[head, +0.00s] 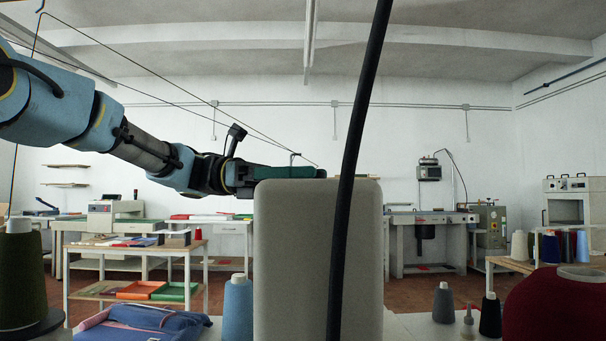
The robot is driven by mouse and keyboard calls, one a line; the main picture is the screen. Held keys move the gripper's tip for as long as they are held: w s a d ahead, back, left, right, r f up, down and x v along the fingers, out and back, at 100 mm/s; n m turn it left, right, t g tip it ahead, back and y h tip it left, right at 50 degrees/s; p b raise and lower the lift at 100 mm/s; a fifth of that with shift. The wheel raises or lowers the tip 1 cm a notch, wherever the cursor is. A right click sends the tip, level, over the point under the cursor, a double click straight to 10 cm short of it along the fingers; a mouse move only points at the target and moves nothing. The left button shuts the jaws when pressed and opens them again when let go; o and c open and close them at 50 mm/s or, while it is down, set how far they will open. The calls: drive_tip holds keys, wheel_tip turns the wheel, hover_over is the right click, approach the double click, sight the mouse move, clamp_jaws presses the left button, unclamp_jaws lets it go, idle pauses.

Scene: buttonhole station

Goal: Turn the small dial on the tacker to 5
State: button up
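A large beige upright housing (290,260) stands close in the middle of the head view, with its plain side towards me. It may be part of the tacker, but I cannot tell for sure. No small dial and no numbers show on the face I see. My arm reaches in from the left, and my gripper (318,173) is at the top edge of the housing, its lower part hidden behind it. The fingers are too small and covered to tell whether they are open or shut, or whether they touch anything.
A thick black cable (357,150) hangs across the view in front of the housing. Thread cones stand nearby: blue (238,308), dark green (20,275), dark red (560,305). Folded blue cloth (145,325) lies front left. Tables and machines line the far wall.

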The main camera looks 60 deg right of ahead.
clamp_jaws()
drive_tip(key=shift+a+h, duration=0.1)
drive_tip(key=shift+h, duration=0.2)
drive_tip(key=n+t+h, duration=0.1)
drive_tip(key=h, duration=0.1)
drive_tip(key=n+h, duration=0.2)
drive_tip(key=a+n+t+h, duration=0.1)
drive_tip(key=shift+s+t+h+p, duration=0.25)
drive_tip(key=shift+t+h+p, duration=0.05)
drive_tip(key=shift+h+p, duration=0.1)
drive_tip(key=n+t+h, duration=0.3)
drive_tip(key=shift+s+a+f+h+b, duration=0.1)
drive_tip(key=shift+s+a+h+b, duration=0.1)
drive_tip(key=shift+h+b, duration=0.15)
drive_tip(key=shift+s+n+t+h+b, duration=0.1)
drive_tip(key=shift+n+t+h+b, duration=0.2)
drive_tip(key=shift+n+t+h, duration=0.6)
drive_tip(key=shift+t, duration=0.3)
